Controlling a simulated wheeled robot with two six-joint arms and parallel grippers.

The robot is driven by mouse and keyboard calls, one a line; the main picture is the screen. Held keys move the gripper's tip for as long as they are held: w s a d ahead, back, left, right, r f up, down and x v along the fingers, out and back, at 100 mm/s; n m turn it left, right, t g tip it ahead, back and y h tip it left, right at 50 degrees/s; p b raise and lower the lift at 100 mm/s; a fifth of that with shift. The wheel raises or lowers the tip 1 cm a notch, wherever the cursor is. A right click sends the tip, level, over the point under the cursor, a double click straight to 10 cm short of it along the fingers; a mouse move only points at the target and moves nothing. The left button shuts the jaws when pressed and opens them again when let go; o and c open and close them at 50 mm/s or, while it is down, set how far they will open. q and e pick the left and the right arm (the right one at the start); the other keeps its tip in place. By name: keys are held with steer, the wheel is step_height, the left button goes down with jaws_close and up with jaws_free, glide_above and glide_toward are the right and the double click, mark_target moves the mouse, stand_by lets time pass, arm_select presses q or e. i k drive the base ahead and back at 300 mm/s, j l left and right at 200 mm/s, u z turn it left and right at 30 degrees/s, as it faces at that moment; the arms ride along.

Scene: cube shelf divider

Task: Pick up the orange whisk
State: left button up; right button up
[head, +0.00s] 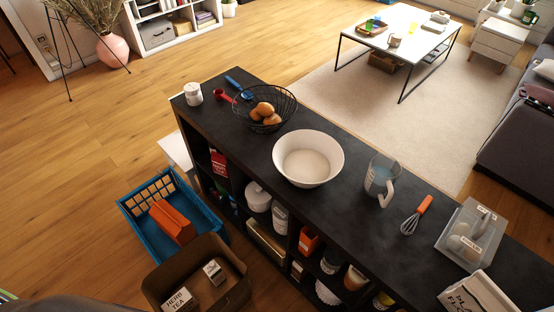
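The orange whisk (416,215) lies on the black top of the cube shelf divider (357,207), toward the right. It has an orange handle pointing up and to the right, and grey wires pointing down and to the left. A clear measuring jug (380,179) stands to its left, and a clear container with eggs (471,236) sits to its right. The whisk is apart from both and fully visible. Neither of my grippers shows in the head view.
A white bowl (308,158) and a black wire basket (265,107) with brown items stand farther left on the top. A white box (478,293) is at the near right. A blue crate (172,209) and brown bin (196,275) are on the near side. The top around the whisk is clear.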

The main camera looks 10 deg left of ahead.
mark_target(424, 206)
steer(key=z, duration=1.1)
